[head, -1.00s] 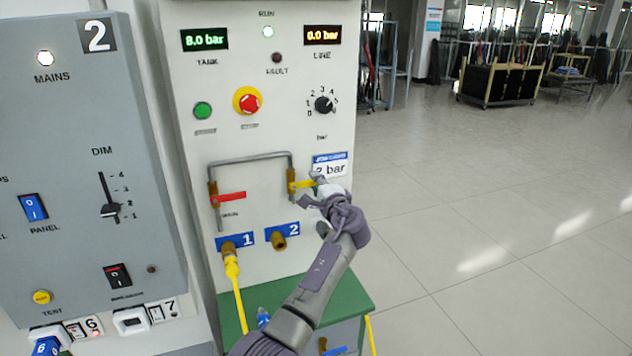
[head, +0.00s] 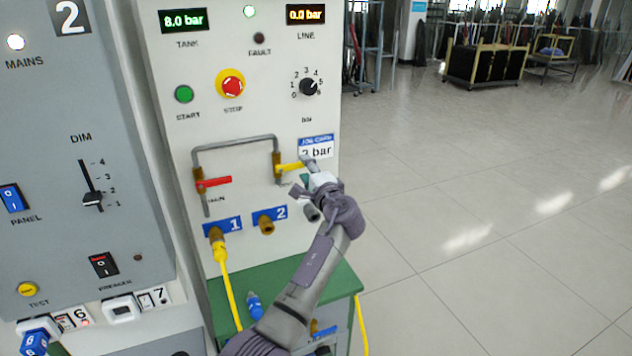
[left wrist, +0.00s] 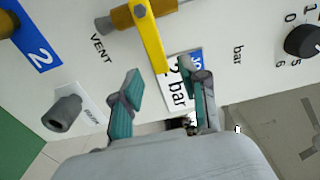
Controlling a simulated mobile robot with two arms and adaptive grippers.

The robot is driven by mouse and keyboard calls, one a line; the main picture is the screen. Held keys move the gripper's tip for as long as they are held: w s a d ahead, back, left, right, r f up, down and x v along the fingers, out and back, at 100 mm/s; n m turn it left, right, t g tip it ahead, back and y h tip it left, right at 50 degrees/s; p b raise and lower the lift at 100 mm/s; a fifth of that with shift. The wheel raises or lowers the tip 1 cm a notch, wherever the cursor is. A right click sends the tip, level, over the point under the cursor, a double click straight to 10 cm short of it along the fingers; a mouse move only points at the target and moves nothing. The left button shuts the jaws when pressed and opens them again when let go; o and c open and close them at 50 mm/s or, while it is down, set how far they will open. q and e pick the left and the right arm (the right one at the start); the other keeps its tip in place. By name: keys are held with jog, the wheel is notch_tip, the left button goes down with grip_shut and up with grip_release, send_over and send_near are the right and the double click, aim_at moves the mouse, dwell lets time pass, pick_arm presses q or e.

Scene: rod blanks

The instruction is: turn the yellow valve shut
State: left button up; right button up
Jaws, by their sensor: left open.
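The yellow valve handle (head: 288,168) sticks out to the right, roughly level, from the brass valve at the lower right end of the grey pipe. In the left wrist view the yellow handle (left wrist: 152,38) runs down from the brass body, and its free end is at the gap between my fingertips. My left gripper (head: 303,175) is open at the handle's free end; its two teal-padded fingers (left wrist: 161,75) lie on either side of it in the picture. I cannot tell whether they touch it. My right gripper is not in view.
A red valve handle (head: 217,182) sits left of the yellow one. A job card (head: 316,147) is just above my gripper. A grey stub (left wrist: 63,113) stands out beside my fingers. Brass ports and a yellow hose (head: 228,280) are below. The floor to the right is clear.

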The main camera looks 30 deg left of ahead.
pick_arm(q)
jog(key=v, duration=0.9)
